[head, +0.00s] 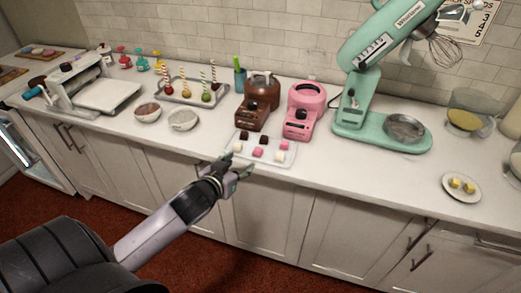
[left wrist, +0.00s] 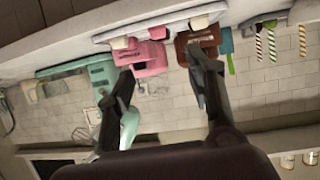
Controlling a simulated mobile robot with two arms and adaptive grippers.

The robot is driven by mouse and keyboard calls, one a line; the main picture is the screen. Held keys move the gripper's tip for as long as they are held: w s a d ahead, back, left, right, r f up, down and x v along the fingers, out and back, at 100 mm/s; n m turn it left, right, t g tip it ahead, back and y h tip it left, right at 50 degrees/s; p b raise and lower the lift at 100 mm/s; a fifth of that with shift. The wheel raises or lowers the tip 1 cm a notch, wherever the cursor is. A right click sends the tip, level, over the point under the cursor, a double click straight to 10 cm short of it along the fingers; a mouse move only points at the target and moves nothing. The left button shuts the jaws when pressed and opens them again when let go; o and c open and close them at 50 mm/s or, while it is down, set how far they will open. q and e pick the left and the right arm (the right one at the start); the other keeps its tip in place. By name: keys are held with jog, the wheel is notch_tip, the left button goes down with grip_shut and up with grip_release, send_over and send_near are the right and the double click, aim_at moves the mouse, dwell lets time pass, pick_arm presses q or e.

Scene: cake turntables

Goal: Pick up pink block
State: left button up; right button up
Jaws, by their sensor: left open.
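Two pink blocks sit on a white tray (head: 236,157) on the counter: one pink block (head: 257,153) in the front row and another pink block (head: 283,145) behind it to the right. White blocks (head: 281,157) and dark brown blocks (head: 263,139) share the tray. My left gripper (head: 238,165) is open and empty, at the tray's front left edge, apart from the blocks. The left wrist view is upside down; it shows the open left gripper (left wrist: 161,62), with a front-row pink block (left wrist: 157,32) above and beyond the fingertips. My right gripper is not in view.
A brown machine (head: 258,100) and a pink machine (head: 304,112) stand right behind the tray. A mint stand mixer (head: 352,122) is to the right, and two bowls (head: 183,120) to the left. Counter to the tray's right is clear toward a small plate (head: 448,190).

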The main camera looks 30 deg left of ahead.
pick_arm(q)
jog(key=p, duration=0.1)
send_over(256, 158)
jog(key=s, duration=0.4)
notch_tip(256, 158, down, 3)
jog(key=shift+d+f+p+x, duration=0.15)
jog(key=shift+p+x, duration=0.2)
jog(key=shift+x, duration=0.9)
jog(key=shift+d+f+p+x, duration=0.15)
jog(key=shift+p+x, duration=0.2)
jog(key=shift+x, duration=0.9)
jog(key=shift+s, duration=0.1)
jog(key=shift+c, duration=0.5)
jog(key=shift+s+d+f, duration=0.1)
jog(key=shift+s, duration=0.05)
jog(key=c, duration=0.9)
